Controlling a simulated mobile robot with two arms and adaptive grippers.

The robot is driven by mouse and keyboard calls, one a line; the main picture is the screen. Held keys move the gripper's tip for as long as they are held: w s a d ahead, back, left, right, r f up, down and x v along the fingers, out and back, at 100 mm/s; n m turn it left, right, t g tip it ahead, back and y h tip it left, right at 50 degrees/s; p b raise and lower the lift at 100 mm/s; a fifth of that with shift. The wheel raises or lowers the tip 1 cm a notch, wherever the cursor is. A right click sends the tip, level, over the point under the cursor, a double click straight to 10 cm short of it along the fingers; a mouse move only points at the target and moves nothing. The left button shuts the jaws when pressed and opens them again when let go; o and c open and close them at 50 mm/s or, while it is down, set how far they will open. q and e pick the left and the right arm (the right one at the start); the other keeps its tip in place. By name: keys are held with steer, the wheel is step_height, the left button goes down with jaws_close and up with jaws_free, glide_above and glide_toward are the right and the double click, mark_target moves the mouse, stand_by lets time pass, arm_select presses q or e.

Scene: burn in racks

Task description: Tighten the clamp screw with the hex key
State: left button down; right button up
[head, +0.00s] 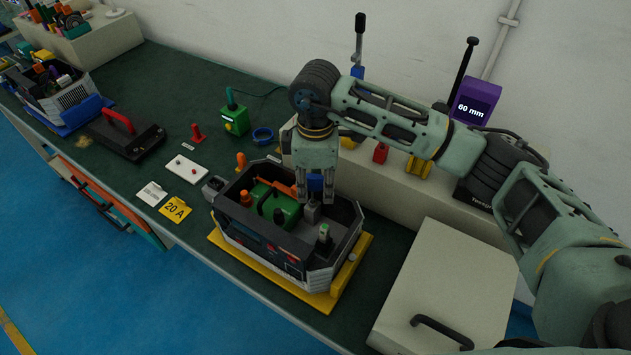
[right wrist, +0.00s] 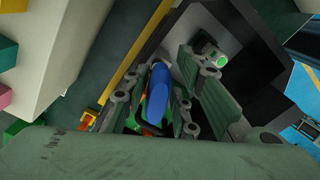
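My right gripper (head: 315,192) reaches down from above into the open dark unit (head: 343,262) on the yellow base. Its fingers are on both sides of a blue handle (head: 315,183), which I take to be the hex key. In the right wrist view, the blue handle (right wrist: 158,95) lies between the fingers of the right gripper (right wrist: 165,100). The handle's lower end and any shaft are hidden. A grey block (head: 311,214) sits just below the fingertips, beside a green block (head: 276,206). I cannot make out the clamp screw. My left gripper is not in view.
The yellow base (head: 330,301) stands near the bench's front edge. Left of it lie a yellow 20 A card (head: 175,208) and a white plate (head: 185,169). A pale ledge (head: 385,190) runs behind, and a pale case (head: 440,290) stands at right.

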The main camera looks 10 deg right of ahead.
steer(key=shift+w+r, duration=0.1)
steer(key=shift+r, duration=0.15)
steer(key=shift+r+p, duration=2)
steer(key=shift+r, duration=0.85)
